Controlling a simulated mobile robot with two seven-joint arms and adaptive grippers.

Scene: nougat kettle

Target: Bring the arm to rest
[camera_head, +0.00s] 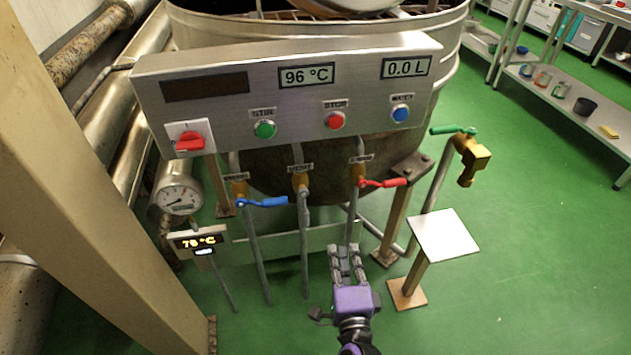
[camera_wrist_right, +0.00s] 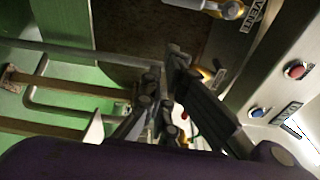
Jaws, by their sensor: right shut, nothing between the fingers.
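My right gripper (camera_head: 346,262) reaches up from the bottom of the head view, in front of the kettle's pipes and below the red-handled valve (camera_head: 384,183). Its fingers are shut with nothing between them. In the right wrist view the dark fingers (camera_wrist_right: 165,75) point toward the kettle's underside, with the control panel (camera_wrist_right: 285,85) to the right. Whether the fingers touch any pipe is unclear. My left gripper is in neither view.
The control panel (camera_head: 290,88) spans the kettle's front, with blue-handled (camera_head: 262,202) and red-handled valves below. A white square stand (camera_head: 443,235) and a brass tap (camera_head: 472,160) stand to the right. A gauge (camera_head: 179,198) is at left. Green floor (camera_head: 540,270) is clear at right.

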